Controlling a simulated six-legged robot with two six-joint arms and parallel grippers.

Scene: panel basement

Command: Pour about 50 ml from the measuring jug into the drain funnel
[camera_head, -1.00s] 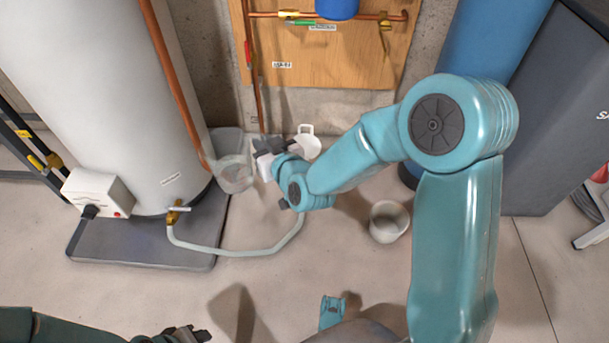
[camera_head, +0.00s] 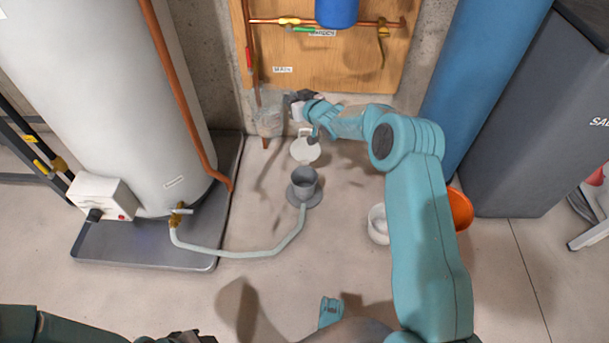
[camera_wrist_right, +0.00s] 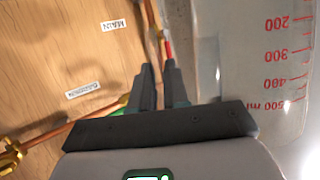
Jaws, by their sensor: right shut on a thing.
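The clear measuring jug (camera_head: 268,122) is in front of the wall, below the wooden board. Its red scale shows on the jug in the right wrist view (camera_wrist_right: 270,65). My right gripper (camera_head: 290,99) is shut on the jug, at its right side; its dark fingers (camera_wrist_right: 158,88) also show in the wrist view. The liquid level and the jug's exact tilt are unclear. The grey drain funnel (camera_head: 304,180) stands on the floor on a round base, in front and right of the jug, apart from it. My left gripper (camera_head: 190,337) is cut off at the bottom edge.
A pale hose (camera_head: 240,252) runs over the floor from the white tank's valve to the funnel. A white handled vessel (camera_head: 305,149) stands behind the funnel. A white pot (camera_head: 377,224) and an orange bowl (camera_head: 460,208) are to the right. The wall has copper pipes (camera_head: 355,21).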

